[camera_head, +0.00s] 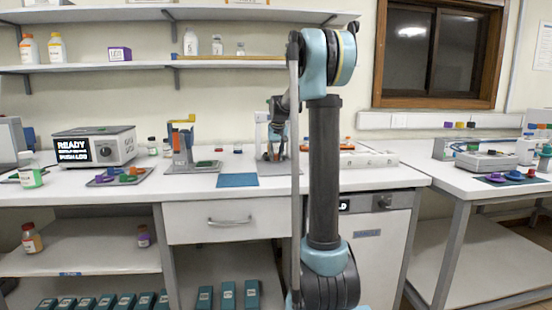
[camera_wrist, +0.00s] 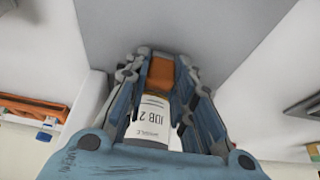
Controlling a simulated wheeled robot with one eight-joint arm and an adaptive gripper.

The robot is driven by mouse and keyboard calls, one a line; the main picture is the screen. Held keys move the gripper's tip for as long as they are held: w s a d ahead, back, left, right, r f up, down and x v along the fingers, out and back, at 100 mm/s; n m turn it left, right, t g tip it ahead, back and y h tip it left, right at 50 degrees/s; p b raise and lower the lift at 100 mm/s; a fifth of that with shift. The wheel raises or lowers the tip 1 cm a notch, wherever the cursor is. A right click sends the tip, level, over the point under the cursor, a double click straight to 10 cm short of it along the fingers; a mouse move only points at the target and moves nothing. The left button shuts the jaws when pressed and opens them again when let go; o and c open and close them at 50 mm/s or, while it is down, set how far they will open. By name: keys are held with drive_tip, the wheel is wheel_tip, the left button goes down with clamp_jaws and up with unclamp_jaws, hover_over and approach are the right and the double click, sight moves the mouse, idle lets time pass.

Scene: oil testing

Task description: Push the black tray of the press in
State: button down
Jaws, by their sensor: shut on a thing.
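I cannot make out the black tray of the press for certain in either view. My gripper (camera_head: 271,155) is low over the back of the bench, at a white upright stand with a grey base plate (camera_head: 283,169). In the wrist view, my gripper (camera_wrist: 162,85) is shut on a small bottle (camera_wrist: 153,118) with a white label and an orange-brown part, between its two fingers. A grey flat surface (camera_wrist: 180,25) lies beyond the fingers. In the head view, the bottle is too small to tell from the fingers.
A boxy device with a lit "READY" display (camera_head: 88,148) stands at the left, beside a tray of coloured pieces (camera_head: 119,178). A blue mat (camera_head: 237,181) lies bare in front. A second bench (camera_head: 455,182) is at right.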

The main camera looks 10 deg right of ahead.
drive_tip(key=shift+w, duration=0.2)
drive_tip(key=c, duration=1.4)
unclamp_jaws()
drive_tip(key=shift+o, duration=0.2)
drive_tip(key=v, duration=1.2)
drive_tip(key=s+f, duration=0.4)
drive_tip(key=s, duration=0.5)
drive_tip(key=s+f+g, duration=0.1)
drive_tip(key=s+f, duration=0.3)
drive_tip(key=s, duration=0.5)
drive_tip(key=s+f, duration=0.4)
drive_tip(key=s, duration=0.5)
drive_tip(key=s+d+f+g, duration=0.1)
drive_tip(key=s+f, duration=1.7)
drive_tip(key=s, duration=0.1)
drive_tip(key=shift+s, duration=0.35)
